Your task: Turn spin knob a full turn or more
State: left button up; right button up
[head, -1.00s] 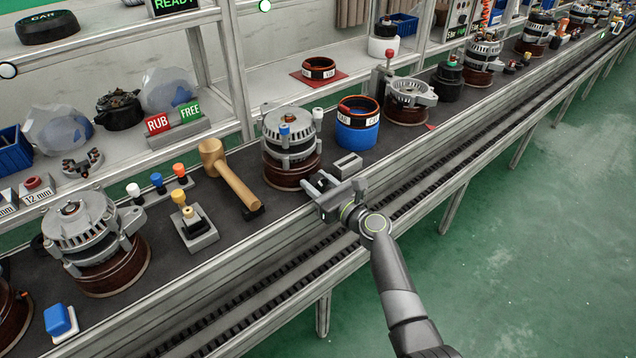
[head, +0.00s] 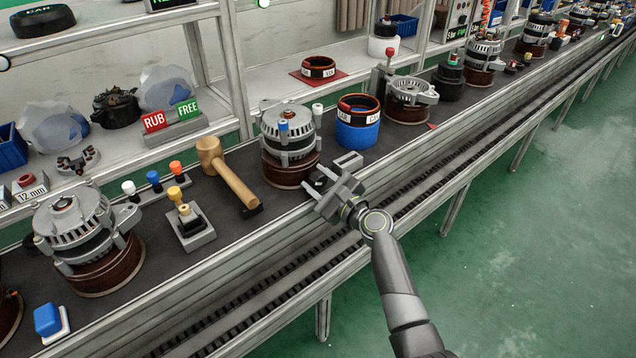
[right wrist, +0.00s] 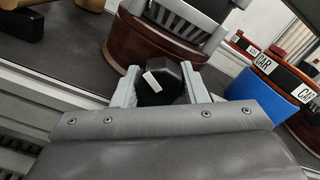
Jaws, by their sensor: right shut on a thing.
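The spin knob (right wrist: 166,84) is dark and faceted, with a white mark on its face, in the right wrist view. It sits in front of the brown round base (right wrist: 140,50) of an alternator. My right gripper (right wrist: 160,82) has one finger on each side of the knob and is shut on it. In the head view my right gripper (head: 318,180) is at the belt's front edge, just in front of the alternator (head: 288,132), and the knob cannot be made out there. My left gripper is not in view.
A wooden mallet (head: 230,178) lies left of the alternator. A blue-based ring stack (head: 358,132) stands to its right, with a small grey block (head: 348,161) close to my gripper. Open green floor (head: 520,230) lies in front of the line.

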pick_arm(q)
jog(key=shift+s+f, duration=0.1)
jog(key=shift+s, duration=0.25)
pick_arm(e)
jog(key=shift+n, duration=0.3)
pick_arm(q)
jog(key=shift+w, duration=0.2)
pick_arm(e)
jog(key=o, duration=0.6)
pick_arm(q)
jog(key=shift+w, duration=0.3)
pick_arm(e)
jog(key=o, duration=0.4)
jog(key=shift+c, duration=0.2)
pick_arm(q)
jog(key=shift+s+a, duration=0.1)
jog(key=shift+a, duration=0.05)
pick_arm(e)
jog(key=shift+f, duration=0.1)
